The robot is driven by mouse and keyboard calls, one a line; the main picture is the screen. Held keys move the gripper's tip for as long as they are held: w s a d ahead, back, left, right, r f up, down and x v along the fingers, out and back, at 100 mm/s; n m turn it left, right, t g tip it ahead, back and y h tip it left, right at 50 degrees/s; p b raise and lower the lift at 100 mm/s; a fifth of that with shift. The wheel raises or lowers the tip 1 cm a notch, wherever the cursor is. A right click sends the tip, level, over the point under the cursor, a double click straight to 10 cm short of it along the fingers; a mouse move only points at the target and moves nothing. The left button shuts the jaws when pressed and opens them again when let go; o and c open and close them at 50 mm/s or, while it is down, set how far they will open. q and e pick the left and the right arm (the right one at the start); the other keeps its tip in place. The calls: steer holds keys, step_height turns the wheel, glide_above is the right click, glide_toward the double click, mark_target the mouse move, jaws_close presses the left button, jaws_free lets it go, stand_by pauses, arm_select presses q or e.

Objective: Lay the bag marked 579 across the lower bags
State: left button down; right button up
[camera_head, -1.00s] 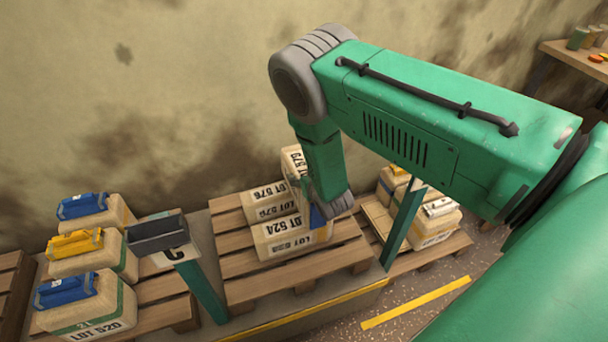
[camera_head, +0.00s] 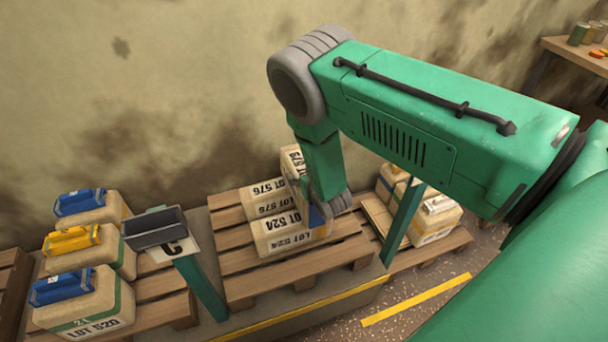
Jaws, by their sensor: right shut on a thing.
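The bag marked 579 (camera_head: 292,162) shows as a pale strip beside my arm, with its print running crosswise to the lower bags' print. Most of it is hidden behind my right forearm. The lower bags, marked LOT 576 (camera_head: 264,192) and LOT 524 (camera_head: 278,226), lie on a wooden pallet beneath it. My right gripper (camera_head: 320,212) is low over the stack, shut on the bag marked 579 near a blue handle; its fingertips are mostly hidden. I cannot tell whether the bag fully rests on the lower ones. My left gripper is out of view.
A post with a sign marked C (camera_head: 174,249) and a grey tray stands left of the pallet. Bags with blue and yellow handles (camera_head: 85,245) lie further left. A green post (camera_head: 401,222) and more bags (camera_head: 437,215) stand at the right. A wall is behind.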

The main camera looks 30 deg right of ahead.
steer(key=shift+w+f, duration=0.1)
stand_by(0.6)
steer(key=o, duration=1.8)
steer(key=v, duration=1.2)
steer(key=shift+a+f, duration=0.1)
steer(key=shift+f, duration=0.15)
